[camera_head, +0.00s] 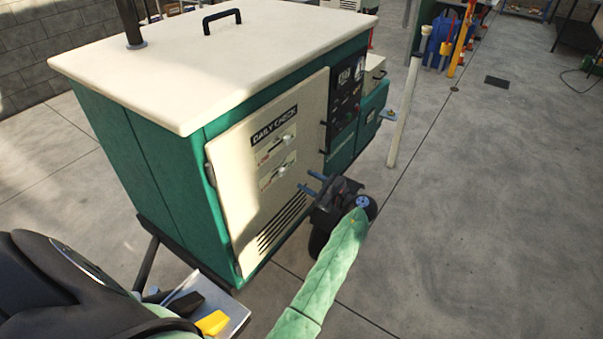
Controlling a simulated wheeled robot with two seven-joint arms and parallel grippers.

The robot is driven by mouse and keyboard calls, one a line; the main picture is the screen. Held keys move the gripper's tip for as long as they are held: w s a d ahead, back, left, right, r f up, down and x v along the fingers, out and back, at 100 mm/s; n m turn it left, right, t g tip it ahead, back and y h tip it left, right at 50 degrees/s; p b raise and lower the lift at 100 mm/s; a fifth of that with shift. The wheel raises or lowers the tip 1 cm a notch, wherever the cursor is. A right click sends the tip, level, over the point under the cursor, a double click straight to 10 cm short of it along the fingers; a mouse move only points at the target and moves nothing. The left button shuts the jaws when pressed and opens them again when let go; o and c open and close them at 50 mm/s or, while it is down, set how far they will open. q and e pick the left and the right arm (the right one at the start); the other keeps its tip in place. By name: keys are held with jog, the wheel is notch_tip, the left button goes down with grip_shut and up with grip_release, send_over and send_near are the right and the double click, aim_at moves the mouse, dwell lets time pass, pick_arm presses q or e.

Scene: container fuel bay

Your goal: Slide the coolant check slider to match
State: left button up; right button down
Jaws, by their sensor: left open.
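The cream door (238,215) of a green generator cabinet has a black "DAILY CHECK" label. Under it sit two slider plates, an upper one (265,154) and a lower one (268,181), each with a small pale slider knob. Their small lettering is too fine to read, so I cannot tell which is the coolant slider. My left gripper (312,183) is open and empty, with its two blue fingers pointing left at the door. It is just right of the lower plate and apart from both knobs. My right gripper is not in view.
A dark control panel (346,88) is on the cabinet's right part. A vent grille (283,222) lies low on the door. A pale post (405,110) stands behind on the right. The concrete floor (470,220) to the right is clear.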

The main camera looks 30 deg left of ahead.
aim_at(284, 172)
pick_arm(q)
jog(key=a+m+p, duration=0.1)
jog(key=a, duration=0.1)
jog(key=a+m, duration=0.1)
jog(key=a, duration=0.1)
jog(key=a+m+g+p, duration=0.1)
jog(key=a, duration=0.1)
jog(key=shift+s+a+r+p, duration=0.2)
jog(key=shift+s+r+p, duration=0.1)
jog(key=shift+a+f, duration=0.15)
jog(key=shift+a, duration=0.65)
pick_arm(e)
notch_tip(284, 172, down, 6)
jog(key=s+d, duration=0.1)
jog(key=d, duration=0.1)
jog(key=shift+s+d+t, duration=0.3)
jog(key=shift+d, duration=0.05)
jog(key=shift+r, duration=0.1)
pick_arm(q)
grip_shut()
